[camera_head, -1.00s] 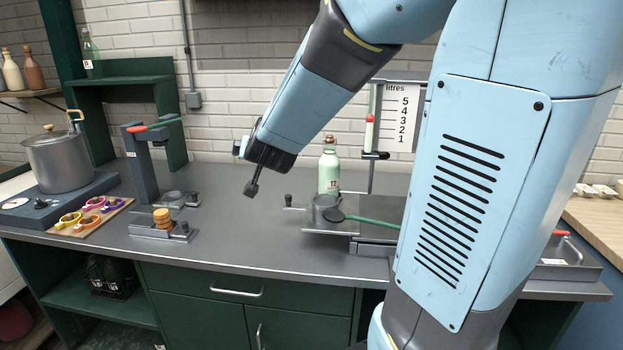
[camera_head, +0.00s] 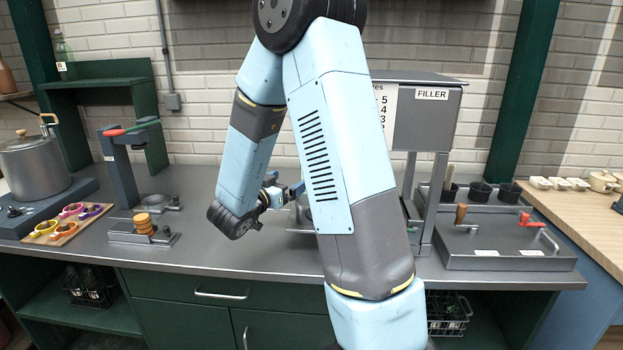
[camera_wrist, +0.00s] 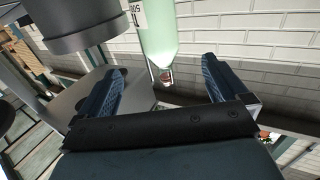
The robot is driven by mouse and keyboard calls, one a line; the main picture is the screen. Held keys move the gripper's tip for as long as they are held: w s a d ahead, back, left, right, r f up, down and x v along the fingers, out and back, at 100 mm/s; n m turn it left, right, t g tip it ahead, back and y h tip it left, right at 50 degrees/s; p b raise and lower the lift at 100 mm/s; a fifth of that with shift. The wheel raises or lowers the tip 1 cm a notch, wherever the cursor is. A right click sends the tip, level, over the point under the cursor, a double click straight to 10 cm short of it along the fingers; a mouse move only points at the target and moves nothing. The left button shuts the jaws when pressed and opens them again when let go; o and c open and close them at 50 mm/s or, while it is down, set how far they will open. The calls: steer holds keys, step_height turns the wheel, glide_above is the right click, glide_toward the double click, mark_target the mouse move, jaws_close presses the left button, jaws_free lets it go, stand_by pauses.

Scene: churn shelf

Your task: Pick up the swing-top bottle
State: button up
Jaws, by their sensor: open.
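A pale green bottle (camera_wrist: 157,32) with a white label shows at the top of the wrist view. It appears upside down there, its neck and stopper (camera_wrist: 166,76) pointing down the picture. My gripper (camera_wrist: 162,64) is open, with one blue finger to each side of the bottle in that picture. Nothing is clamped, and I cannot tell how deep the bottle is between the fingers. In the head view my gripper (camera_head: 286,191) reaches rightward low over the counter, and my arm hides the bottle there.
A grey metal cylinder (camera_wrist: 75,28) stands close beside the bottle in the wrist view. The filler (camera_head: 428,115) stands right of my arm. A capping stand (camera_head: 122,170), a pot (camera_head: 33,167) and another green bottle (camera_head: 64,58) on a shelf are at left. Counter (camera_head: 190,235) before my gripper is clear.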

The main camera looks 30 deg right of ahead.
steer(key=x, duration=1.3)
steer(key=shift+f, duration=0.2)
steer(key=shift+c, duration=0.2)
jaws_close()
stand_by(0.6)
